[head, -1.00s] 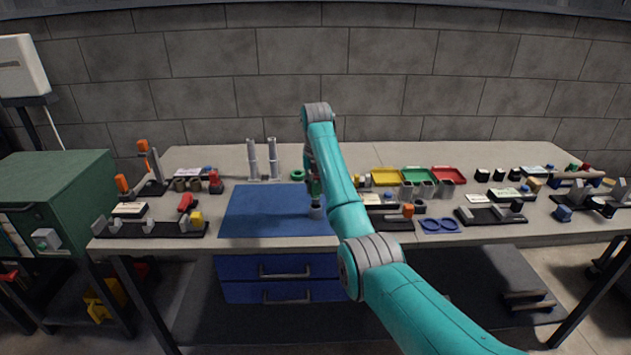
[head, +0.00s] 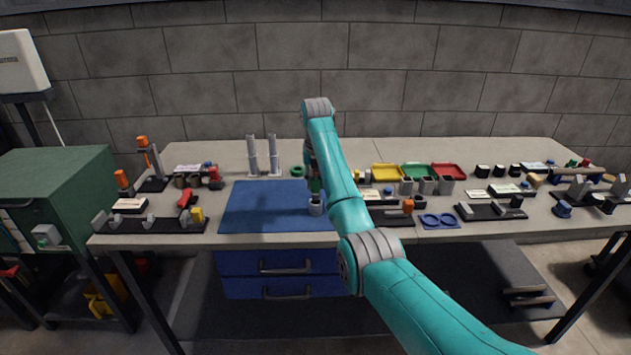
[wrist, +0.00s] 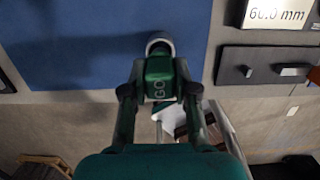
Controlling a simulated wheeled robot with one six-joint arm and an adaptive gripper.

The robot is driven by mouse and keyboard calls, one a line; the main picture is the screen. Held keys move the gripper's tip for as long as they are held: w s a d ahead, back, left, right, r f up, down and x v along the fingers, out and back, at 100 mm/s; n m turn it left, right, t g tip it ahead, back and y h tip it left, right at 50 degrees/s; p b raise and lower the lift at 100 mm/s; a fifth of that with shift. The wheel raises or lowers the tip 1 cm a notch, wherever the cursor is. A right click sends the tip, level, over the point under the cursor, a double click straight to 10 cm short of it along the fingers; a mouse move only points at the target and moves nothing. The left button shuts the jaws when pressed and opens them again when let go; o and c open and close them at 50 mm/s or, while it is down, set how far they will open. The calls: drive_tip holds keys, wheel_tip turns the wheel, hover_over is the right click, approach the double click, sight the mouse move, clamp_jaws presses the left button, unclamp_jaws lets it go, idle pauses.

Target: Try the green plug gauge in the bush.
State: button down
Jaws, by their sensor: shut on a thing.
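My gripper (wrist: 158,92) is shut on the green plug gauge, a green block marked GO (wrist: 159,78) in the wrist view. In the head view the gauge (head: 314,185) is mostly hidden by my arm. The bush, a grey metal ring (head: 315,207), stands on the blue mat (head: 262,208) near its front right part, directly below the gauge. In the wrist view the bush (wrist: 159,39) shows just beyond the gauge, which covers part of it. I cannot tell whether the gauge's tip is inside the bore.
Two grey posts (head: 252,156) stand behind the mat. Right of the mat are a dark fixture (head: 390,218), grey cups (head: 426,186) and yellow, green and red trays (head: 418,171). Left is a black rack (head: 150,225). The mat's left part is clear.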

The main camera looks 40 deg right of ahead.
sight(316, 190)
drive_tip(key=shift+f, duration=2.05)
idle(1.6)
drive_tip(key=shift+r, duration=0.15)
drive_tip(key=shift+r, duration=4)
